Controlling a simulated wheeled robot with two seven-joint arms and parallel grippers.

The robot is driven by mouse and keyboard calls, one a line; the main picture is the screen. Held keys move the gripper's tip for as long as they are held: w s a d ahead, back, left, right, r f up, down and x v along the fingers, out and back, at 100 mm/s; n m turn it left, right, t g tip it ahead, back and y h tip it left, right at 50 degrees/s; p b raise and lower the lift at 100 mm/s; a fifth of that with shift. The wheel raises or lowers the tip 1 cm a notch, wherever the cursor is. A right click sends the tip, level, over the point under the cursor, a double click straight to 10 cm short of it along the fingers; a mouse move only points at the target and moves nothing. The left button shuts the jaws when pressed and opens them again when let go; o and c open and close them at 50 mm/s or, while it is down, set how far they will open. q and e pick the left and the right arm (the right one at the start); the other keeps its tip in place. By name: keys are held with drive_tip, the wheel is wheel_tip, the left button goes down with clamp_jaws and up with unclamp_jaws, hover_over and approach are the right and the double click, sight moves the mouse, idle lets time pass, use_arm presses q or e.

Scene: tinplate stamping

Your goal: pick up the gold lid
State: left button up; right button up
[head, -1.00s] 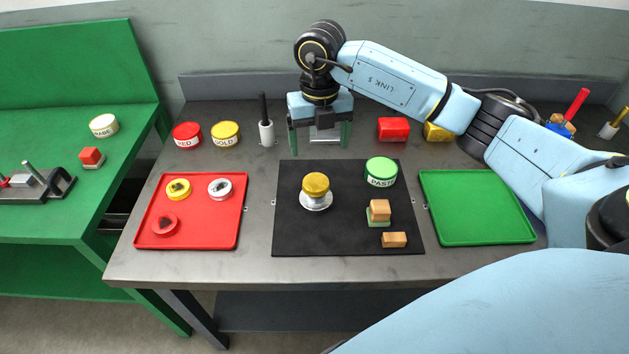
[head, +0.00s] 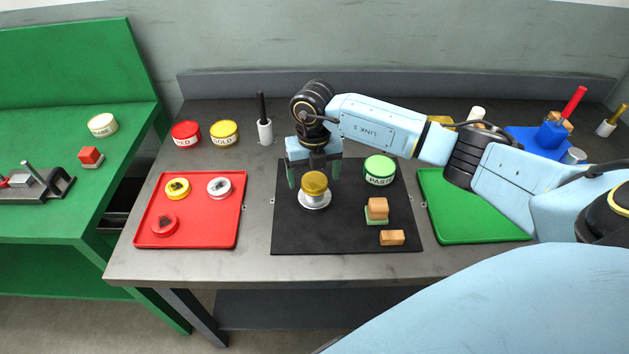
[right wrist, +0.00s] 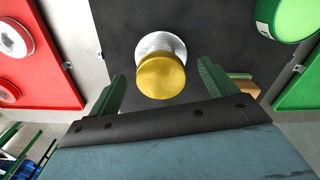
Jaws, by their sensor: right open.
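The gold lid (head: 314,184) is a round gold knob-like piece on top of a silver round base (head: 314,201) on the black mat (head: 290,235). It also shows in the right wrist view (right wrist: 161,76), with the silver base (right wrist: 160,43) partly hidden behind it. My right gripper (head: 314,177) is open and points down just behind and above the lid. In the right wrist view its two green fingers stand apart on either side of the lid (right wrist: 162,72), with a gap at each side. Nothing is held. My left gripper is not in view.
A green PASTE tin (head: 380,170) and wooden blocks (head: 377,208) stand right of the lid on the mat. A red tray (head: 200,233) with several round pieces lies left. A green tray (head: 475,220) lies right, partly under my arm.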

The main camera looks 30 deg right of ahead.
drive_tip(key=c, duration=1)
drive_tip(key=shift+r, duration=0.1)
